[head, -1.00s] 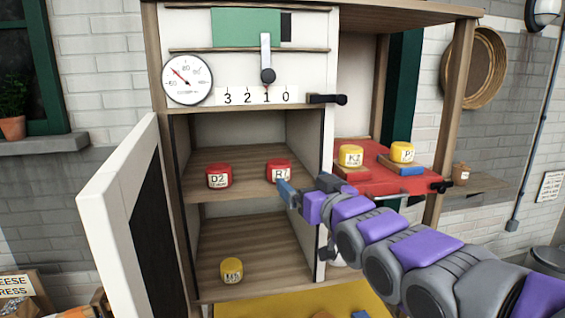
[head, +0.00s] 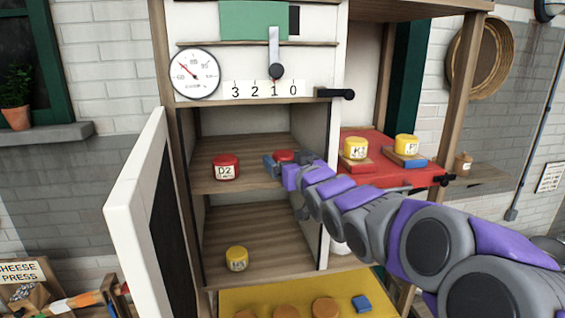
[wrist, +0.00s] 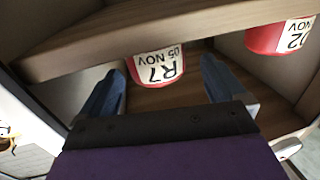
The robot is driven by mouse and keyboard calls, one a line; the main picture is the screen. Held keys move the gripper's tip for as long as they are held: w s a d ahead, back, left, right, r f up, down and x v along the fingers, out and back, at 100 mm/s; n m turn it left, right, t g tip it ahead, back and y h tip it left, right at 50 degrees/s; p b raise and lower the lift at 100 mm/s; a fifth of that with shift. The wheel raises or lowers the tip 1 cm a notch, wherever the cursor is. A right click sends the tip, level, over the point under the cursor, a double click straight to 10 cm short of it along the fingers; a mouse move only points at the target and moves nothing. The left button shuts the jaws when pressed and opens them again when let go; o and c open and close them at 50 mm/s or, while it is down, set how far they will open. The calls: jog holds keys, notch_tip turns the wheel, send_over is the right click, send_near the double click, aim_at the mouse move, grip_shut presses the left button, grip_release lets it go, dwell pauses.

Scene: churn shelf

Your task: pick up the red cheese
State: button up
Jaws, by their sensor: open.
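Two red cheeses stand on the upper shelf (head: 240,183) of the open cabinet. The left one, labelled D2 (head: 226,167), shows fully in the head view and partly at the upper right of the wrist view (wrist: 277,38). The right one, labelled R7 (wrist: 158,62), is partly hidden behind my gripper in the head view (head: 284,155). My gripper (head: 272,164) is open at the front of the upper shelf. In the wrist view its blue fingers (wrist: 161,85) are spread on either side of R7, which lies beyond them; I cannot tell whether they touch it.
A yellow cheese (head: 237,258) stands on the lower shelf. Two more yellow cheeses, one labelled K (head: 355,148) and another (head: 406,145), sit on a red surface (head: 390,178) at right. The white cabinet door (head: 130,215) stands open at left. A yellow surface (head: 245,300) lies below.

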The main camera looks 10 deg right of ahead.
aim_at(282, 151)
jog(key=shift+w+a+p, duration=0.3)
jog(key=shift+w+a, duration=0.05)
jog(key=shift+w, duration=0.25)
jog(key=shift+w+d+f+p, duration=0.15)
jog(key=shift+w+p, duration=0.15)
jog(key=shift+w, duration=0.65)
jog(key=shift+w+d+r+p, duration=0.15)
jog(key=shift+w+p, duration=0.1)
jog(key=shift+w, duration=0.65)
jog(key=shift+s+a, duration=0.15)
jog(key=shift+a, duration=0.05)
jog(key=shift+c, duration=0.2)
jog(key=shift+a+f, duration=0.1)
jog(key=shift+a, duration=0.3)
jog(key=c, duration=0.4)
jog(key=shift+d, duration=0.4)
jog(key=c, duration=0.7)
